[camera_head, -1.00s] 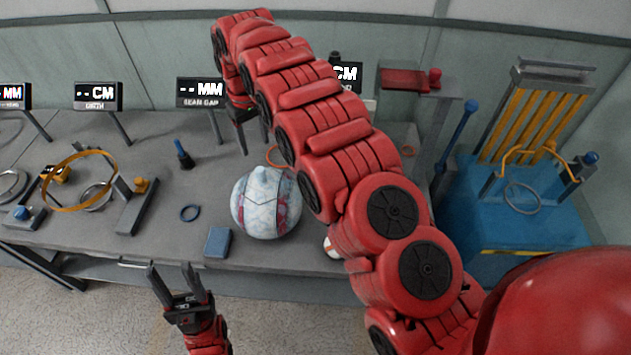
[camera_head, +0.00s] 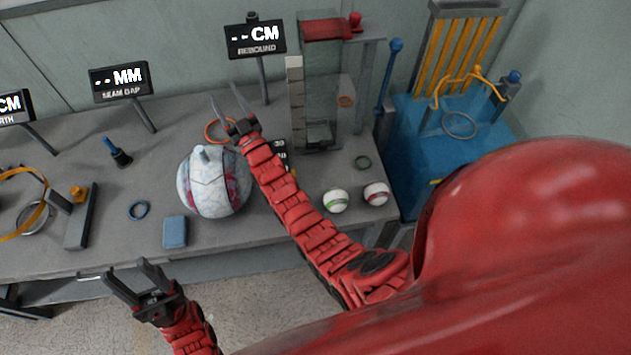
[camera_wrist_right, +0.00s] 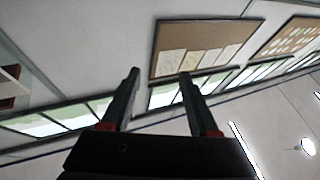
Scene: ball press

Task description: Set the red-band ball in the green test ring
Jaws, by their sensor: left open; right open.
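The red-band ball (camera_head: 376,194), white with a red band, rests on the grey table near its right front edge. A white ball with a green band (camera_head: 336,201) sits just left of it. My right gripper (camera_head: 225,94) is open and empty behind the large ball, left of the red-band ball and the ring. In the right wrist view its open fingers (camera_wrist_right: 158,78) point at the wall and boards. My left gripper (camera_head: 125,270) is open and empty in front of the table.
A large patched ball (camera_head: 212,182) stands mid-table, with a blue block (camera_head: 175,231) before it. An orange ring (camera_head: 219,131) lies behind it. A clear rebound column (camera_head: 322,90) stands behind the green ring. A blue stand (camera_head: 470,130) is at the right.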

